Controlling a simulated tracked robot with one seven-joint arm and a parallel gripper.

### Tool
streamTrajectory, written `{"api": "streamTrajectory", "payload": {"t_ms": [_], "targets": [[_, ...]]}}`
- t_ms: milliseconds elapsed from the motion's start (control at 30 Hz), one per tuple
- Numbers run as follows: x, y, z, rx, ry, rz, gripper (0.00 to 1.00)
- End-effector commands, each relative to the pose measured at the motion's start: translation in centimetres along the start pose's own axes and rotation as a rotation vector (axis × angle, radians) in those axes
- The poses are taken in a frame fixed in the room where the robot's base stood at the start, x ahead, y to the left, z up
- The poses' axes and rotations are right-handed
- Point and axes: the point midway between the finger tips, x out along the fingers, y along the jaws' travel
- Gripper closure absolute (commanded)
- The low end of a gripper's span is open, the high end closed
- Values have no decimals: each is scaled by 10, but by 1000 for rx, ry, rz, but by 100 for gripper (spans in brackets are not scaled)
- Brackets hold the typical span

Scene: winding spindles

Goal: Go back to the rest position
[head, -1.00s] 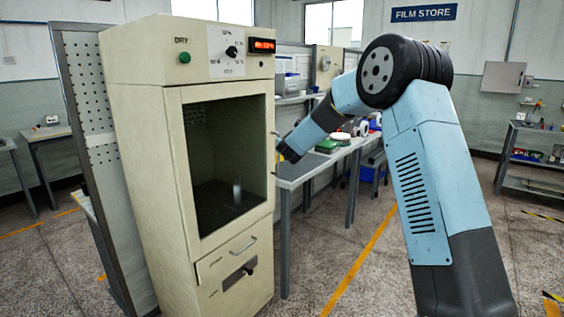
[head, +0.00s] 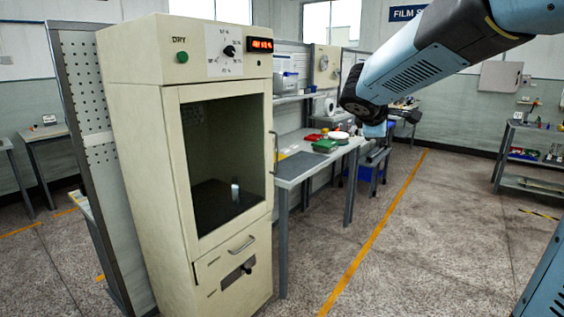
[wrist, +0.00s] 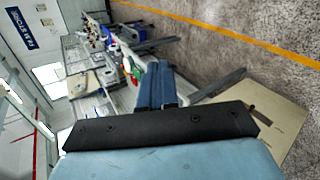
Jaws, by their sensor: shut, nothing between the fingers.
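My gripper shows in the wrist view (wrist: 155,68) as two blue fingers closed together, with nothing held between them. In the head view my arm reaches in from the upper right and its black joint hangs in front of the back workbench. The gripper is mostly hidden behind that joint there; only a small bluish part shows below it. The cream drying cabinet (head: 130,150) stands upright at the left, apart from my arm. A small pale cylinder (head: 235,193) stands inside, behind its window.
A workbench (head: 300,166) with green, red and white items stands right of the cabinet. A shelf rack (head: 530,184) stands at the far right. A perforated panel (head: 85,100) is left of the cabinet. The floor with the yellow line (head: 385,220) is clear.

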Motion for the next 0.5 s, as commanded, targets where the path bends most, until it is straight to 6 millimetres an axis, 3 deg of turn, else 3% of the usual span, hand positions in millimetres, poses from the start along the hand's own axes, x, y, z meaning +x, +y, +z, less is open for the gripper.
{"api": "streamTrajectory", "payload": {"t_ms": [200, 500], "targets": [[-45, -54, 56, 333, -20, -146, 100], [-102, -139, 100, 785, -16, -373, 100]]}}
